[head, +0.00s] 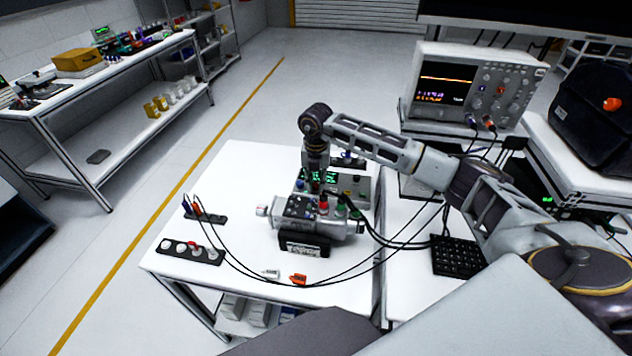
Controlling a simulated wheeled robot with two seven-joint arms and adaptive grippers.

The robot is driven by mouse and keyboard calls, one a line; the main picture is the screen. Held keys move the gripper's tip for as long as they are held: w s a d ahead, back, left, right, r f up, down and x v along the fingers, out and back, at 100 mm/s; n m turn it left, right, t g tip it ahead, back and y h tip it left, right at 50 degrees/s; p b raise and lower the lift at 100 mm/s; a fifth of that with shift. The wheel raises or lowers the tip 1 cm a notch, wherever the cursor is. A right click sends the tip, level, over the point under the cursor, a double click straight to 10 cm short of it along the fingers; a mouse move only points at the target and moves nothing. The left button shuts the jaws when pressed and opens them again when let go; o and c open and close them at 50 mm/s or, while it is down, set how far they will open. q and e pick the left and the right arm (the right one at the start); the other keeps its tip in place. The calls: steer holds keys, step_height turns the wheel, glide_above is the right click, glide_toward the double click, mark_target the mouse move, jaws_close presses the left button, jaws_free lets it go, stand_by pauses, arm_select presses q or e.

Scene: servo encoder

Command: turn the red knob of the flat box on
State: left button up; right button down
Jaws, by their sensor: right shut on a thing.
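The flat box (358,190) is grey with a green lit display and stands on the white table, behind a grey motor unit. My right arm reaches in from the right, and my right gripper (316,187) points down at the front of the box. It is shut on the red knob, which the dark fingers mostly hide. The fingers cover part of the display, and the knob's angle cannot be told. My left gripper is not in view.
The motor unit (336,227) with red and green plugs stands close in front of the gripper. Black cables (240,272) loop across the table. A knob strip (176,250) lies at left, an oscilloscope (470,88) stands at right.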

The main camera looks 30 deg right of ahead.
mark_target(316, 184)
steer(key=shift+m, duration=0.6)
steer(key=c, duration=1.3)
jaws_free()
steer(key=shift+r, duration=0.15)
steer(key=shift+r, duration=5.85)
